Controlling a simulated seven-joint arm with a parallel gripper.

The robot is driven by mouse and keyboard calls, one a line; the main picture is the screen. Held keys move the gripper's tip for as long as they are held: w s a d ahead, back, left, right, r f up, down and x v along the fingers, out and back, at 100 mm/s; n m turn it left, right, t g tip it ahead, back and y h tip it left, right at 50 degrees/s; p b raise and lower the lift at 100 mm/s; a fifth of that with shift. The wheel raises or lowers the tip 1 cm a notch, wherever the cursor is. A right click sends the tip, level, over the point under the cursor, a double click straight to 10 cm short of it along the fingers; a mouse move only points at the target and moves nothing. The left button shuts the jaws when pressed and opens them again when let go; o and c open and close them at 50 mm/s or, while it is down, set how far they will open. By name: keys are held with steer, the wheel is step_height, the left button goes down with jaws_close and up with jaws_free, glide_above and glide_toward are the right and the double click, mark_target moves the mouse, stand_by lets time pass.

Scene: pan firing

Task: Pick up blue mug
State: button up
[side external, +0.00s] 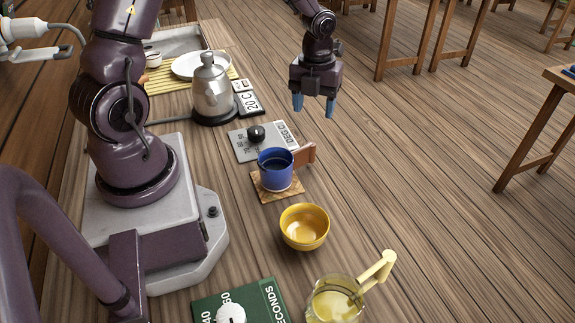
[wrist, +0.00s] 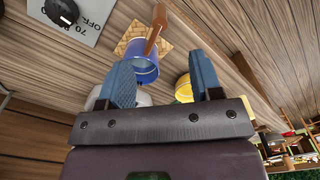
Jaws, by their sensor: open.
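The blue mug (side external: 276,172) stands upright on a small tan coaster (side external: 287,193) in the side external view. Its brown handle (side external: 305,154) points right. In the wrist view the mug (wrist: 145,62) and its handle (wrist: 155,30) show just beyond the fingers, near the top middle. My gripper (side external: 314,105) has blue fingers pointing down. It is open and empty, held in the air above the mug's level and behind it in the side view. In the wrist view my gripper's two fingers (wrist: 163,84) stand wide apart.
A yellow bowl (side external: 304,227) and a glass pitcher (side external: 335,300) stand in front of the mug. A grey dial plate (side external: 243,148) lies just behind it, with a metal kettle (side external: 211,90) farther back. A green timer panel (side external: 262,303) lies at the front. The wood surface right of the mug is clear.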

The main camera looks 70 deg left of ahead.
mark_target(312, 140)
step_height(312, 140, down, 7)
steer(key=shift+r, duration=0.1)
steer(key=shift+a+f, duration=0.1)
steer(key=shift+f, duration=2.9)
jaws_close()
